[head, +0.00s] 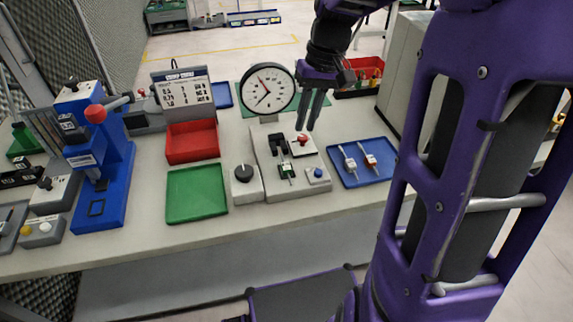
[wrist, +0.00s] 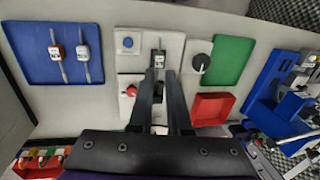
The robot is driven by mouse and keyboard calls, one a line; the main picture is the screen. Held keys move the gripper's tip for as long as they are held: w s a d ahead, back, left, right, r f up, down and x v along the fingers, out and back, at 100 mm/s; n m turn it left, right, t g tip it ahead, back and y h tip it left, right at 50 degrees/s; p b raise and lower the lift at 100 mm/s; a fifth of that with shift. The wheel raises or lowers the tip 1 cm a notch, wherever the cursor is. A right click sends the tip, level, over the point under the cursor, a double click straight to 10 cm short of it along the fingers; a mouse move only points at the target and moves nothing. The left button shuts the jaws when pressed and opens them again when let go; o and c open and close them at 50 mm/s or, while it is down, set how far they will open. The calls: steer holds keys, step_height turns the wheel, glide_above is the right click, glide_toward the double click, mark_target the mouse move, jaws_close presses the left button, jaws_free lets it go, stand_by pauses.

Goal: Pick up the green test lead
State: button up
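The green test lead (head: 286,171) appears to be the small dark-green piece with a pale label and metal ends, lying on the light grey test fixture (head: 312,187). In the wrist view the lead (wrist: 158,59) shows just beyond my fingertips, partly hidden by them. My gripper (head: 305,130) points down above the back of the fixture. In the wrist view my gripper (wrist: 160,74) has its two fingers apart with a narrow gap, and nothing is clearly held between them.
The blue tray (head: 377,181) on the right holds two other leads, one greyish and one orange. A dial gauge (head: 267,88) stands behind the fixture. A red knob (head: 302,139) and black clamp (head: 277,145) rise near the lead. The green tray (head: 197,194) is empty.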

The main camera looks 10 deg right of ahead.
mark_target(290, 179)
steer(key=a+f, duration=0.1)
steer(key=f, duration=0.4)
steer(key=a+f+b, duration=0.1)
steer(key=f, duration=0.4)
steer(key=a+f, duration=0.1)
steer(key=f, duration=0.4)
steer(key=shift+f+b, duration=0.25)
steer(key=shift+b, duration=0.15)
jaws_close()
